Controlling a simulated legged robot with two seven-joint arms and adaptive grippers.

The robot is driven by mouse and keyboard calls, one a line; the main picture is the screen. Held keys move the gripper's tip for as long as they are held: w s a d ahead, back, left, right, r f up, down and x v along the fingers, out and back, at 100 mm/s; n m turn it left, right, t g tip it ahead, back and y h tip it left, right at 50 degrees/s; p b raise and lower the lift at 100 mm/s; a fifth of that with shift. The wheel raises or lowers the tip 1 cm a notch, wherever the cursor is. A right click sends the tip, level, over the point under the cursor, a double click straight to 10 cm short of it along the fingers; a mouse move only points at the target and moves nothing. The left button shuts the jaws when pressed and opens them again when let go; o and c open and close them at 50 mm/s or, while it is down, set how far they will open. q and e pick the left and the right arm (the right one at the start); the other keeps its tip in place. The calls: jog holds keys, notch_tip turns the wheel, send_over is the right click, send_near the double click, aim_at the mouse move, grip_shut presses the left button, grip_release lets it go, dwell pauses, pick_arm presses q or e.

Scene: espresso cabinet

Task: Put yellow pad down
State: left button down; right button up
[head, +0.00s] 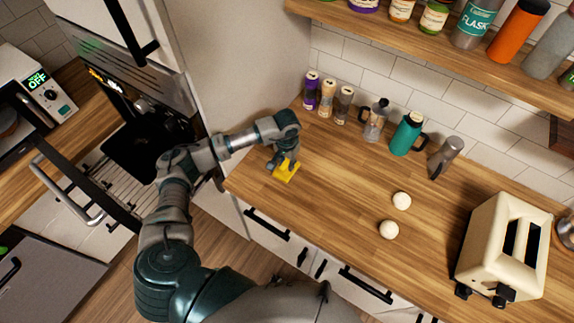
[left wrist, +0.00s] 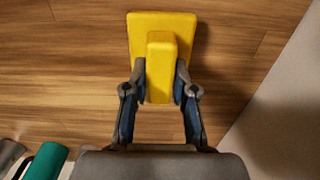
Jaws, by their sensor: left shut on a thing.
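The yellow pad (head: 286,171) is at the left end of the wooden counter in the head view, a flat plate with a raised handle block. In the left wrist view the yellow pad (left wrist: 180,30) fills the top middle. My left gripper (head: 284,163) is above the pad, and in the left wrist view its two fingers (left wrist: 160,92) are shut on the pad's handle, one on each side. The plate is at or close to the counter surface; I cannot tell whether it touches. My right gripper is not in view.
The wooden counter (head: 330,205) is clear around the pad. Two white balls (head: 401,200) lie to the right, with a cream toaster (head: 503,250) beyond. Spice jars (head: 327,98), a teal mug (head: 407,134) and a grey shaker (head: 445,158) stand along the back wall.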

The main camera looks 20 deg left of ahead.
aim_at(287, 162)
pick_arm(q)
notch_tip(287, 162, down, 2)
jog(key=shift+s+f+p, duration=0.1)
jog(key=shift+f+p, duration=0.05)
jog(key=shift+p, duration=0.25)
jog(key=shift+f, duration=0.2)
jog(key=c, duration=0.9)
grip_release()
jog(key=shift+c, duration=0.2)
notch_tip(287, 162, up, 12)
jog(key=b, duration=0.2)
jog(key=shift+r+b, duration=0.1)
jog(key=shift+b, duration=0.3)
